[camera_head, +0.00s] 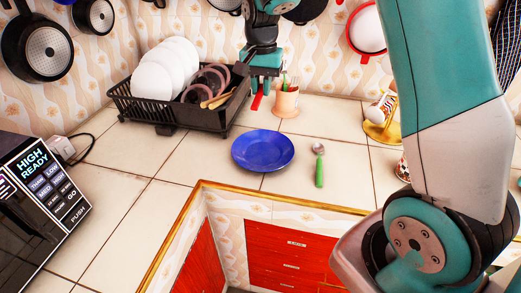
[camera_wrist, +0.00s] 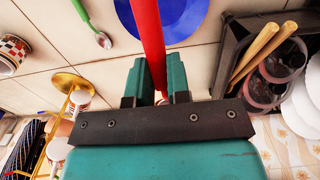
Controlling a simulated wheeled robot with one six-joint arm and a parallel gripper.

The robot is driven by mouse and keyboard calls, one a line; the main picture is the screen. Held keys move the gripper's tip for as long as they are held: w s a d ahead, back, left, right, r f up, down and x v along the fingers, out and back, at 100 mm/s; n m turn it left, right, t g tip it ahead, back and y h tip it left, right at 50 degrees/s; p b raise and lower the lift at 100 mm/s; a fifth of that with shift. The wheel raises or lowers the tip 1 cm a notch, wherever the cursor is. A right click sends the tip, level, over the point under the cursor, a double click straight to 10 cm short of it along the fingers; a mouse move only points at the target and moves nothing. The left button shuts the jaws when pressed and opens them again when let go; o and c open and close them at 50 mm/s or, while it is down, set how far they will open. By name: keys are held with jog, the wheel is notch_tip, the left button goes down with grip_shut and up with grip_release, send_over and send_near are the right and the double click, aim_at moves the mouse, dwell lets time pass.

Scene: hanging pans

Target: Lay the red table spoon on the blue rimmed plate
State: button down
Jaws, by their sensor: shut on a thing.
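The red table spoon shows as a red handle (camera_wrist: 147,32) in the wrist view, pinched between my gripper's (camera_wrist: 156,75) two fingers. The handle crosses in front of the blue plate (camera_wrist: 192,18). In the head view my gripper (camera_head: 263,74) is at the back of the counter, right of the dish rack, and a short piece of the red spoon (camera_head: 257,101) shows below it. The spoon's bowl cannot be made out. The blue rimmed plate (camera_head: 262,150) lies flat on the tiles, nearer than my gripper, with nothing on it.
A spoon with a green handle (camera_head: 319,168) lies right of the plate. A utensil cup (camera_head: 286,101) stands close beside my gripper. The black dish rack (camera_head: 178,118) holds white plates and cups. A golden mug stand (camera_head: 381,128) is at right. Tiles left of the plate are clear.

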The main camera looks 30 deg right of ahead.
notch_tip(320, 180, down, 19)
jog(key=p, duration=0.3)
jog(key=shift+f, duration=0.2)
jog(key=shift+f, duration=0.15)
jog(key=c, duration=1.1)
grip_release()
